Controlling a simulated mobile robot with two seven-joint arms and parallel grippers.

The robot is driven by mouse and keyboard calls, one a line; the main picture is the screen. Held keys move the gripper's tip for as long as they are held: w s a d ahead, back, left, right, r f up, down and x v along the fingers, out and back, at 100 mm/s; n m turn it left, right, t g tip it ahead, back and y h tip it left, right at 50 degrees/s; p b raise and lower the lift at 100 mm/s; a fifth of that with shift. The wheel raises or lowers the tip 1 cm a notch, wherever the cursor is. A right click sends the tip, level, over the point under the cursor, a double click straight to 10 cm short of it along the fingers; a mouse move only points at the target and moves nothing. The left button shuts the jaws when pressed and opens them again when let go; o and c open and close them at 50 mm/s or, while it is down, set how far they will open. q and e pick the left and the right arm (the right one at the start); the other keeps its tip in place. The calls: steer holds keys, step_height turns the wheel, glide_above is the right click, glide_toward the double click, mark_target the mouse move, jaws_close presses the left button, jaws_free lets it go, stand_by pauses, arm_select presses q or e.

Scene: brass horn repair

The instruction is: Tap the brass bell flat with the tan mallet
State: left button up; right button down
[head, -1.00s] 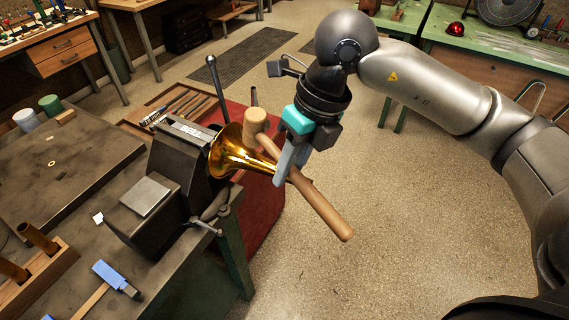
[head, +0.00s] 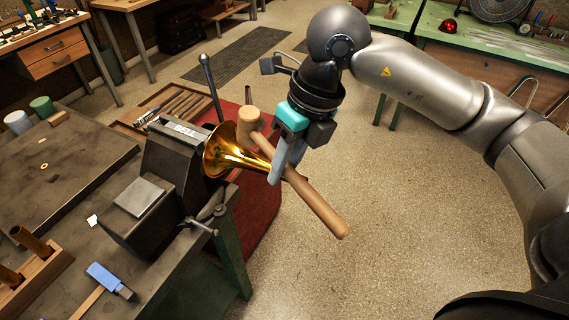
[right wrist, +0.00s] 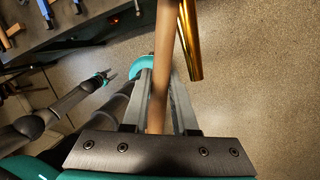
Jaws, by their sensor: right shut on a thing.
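The brass bell (head: 232,158) sticks out to the right from the dark vise (head: 172,160), its flared end at the vise and its narrow tube reaching right. The tan mallet (head: 318,208) is tilted, its head (head: 249,119) up beside the flare's upper right. I cannot tell whether the head touches the bell. My right gripper (head: 280,168) is shut on the mallet's handle, in front of the bell's narrow tube. The right wrist view shows the handle (right wrist: 163,75) between the fingers and the brass tube (right wrist: 190,42) close by. My left gripper (right wrist: 106,76) appears small there, its jaws unclear.
The workbench (head: 75,160) carries a blue-headed tool (head: 110,280) and a wooden rack (head: 38,270) with brass tubes. A wooden tray of tools (head: 175,108) lies behind the vise. A green table (head: 480,40) stands at the back right. Open floor lies right of the bench.

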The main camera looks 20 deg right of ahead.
stand_by(0.4)
steer(key=b+x, duration=0.3)
steer(key=shift+w+d+f+b, duration=0.2)
steer(key=shift+f+b, duration=0.1)
steer(key=shift+f, duration=0.1)
steer(key=shift+r, duration=0.15)
steer(key=shift+a+p+v, duration=0.2)
steer(key=shift+p+v, duration=0.7)
steer(key=shift+v, duration=0.5)
steer(key=shift+s, duration=0.15)
steer(key=shift+r, duration=0.1)
steer(key=shift+r+p, duration=0.35)
steer(key=shift+p, duration=0.2)
